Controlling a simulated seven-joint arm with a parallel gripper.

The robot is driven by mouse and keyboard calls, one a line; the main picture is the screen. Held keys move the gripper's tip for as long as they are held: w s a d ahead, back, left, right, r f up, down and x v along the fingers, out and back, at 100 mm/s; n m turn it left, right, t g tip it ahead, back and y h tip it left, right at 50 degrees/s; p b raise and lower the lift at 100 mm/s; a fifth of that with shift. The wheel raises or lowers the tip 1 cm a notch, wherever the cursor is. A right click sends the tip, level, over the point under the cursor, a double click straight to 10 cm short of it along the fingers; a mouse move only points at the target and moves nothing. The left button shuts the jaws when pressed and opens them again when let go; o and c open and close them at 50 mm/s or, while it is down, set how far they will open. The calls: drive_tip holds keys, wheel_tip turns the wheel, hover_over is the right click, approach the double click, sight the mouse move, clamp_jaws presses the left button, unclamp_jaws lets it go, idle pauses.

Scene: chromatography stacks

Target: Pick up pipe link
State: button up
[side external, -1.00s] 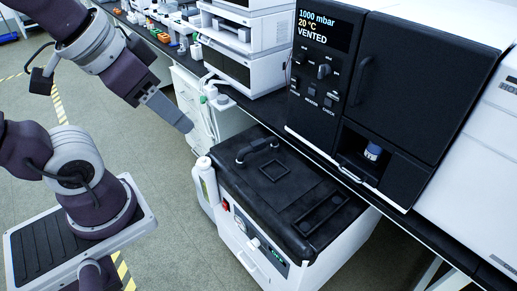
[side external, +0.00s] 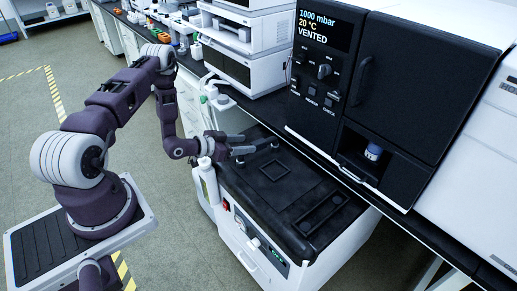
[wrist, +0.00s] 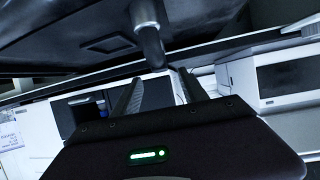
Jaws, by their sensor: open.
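The pipe link (side external: 273,145) is a dark bent piece with lighter ends, lying on the black top of the white cabinet, near its back left part. My gripper (side external: 248,144) is low over that top with its two fingers apart, level with the link and partly covering it in the side view. In the wrist view, a dark pipe with a grey collar (wrist: 148,38) appears just beyond and between the open fingertips (wrist: 160,76). Nothing is held. I cannot tell whether a finger touches the link.
A black oven (side external: 425,95) reading VENTED and white instrument stacks (side external: 240,72) stand behind on the bench.

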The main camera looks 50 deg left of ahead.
sight(258, 142)
drive_tip(key=x, duration=0.7)
drive_tip(key=shift+r, duration=0.15)
clamp_jaws()
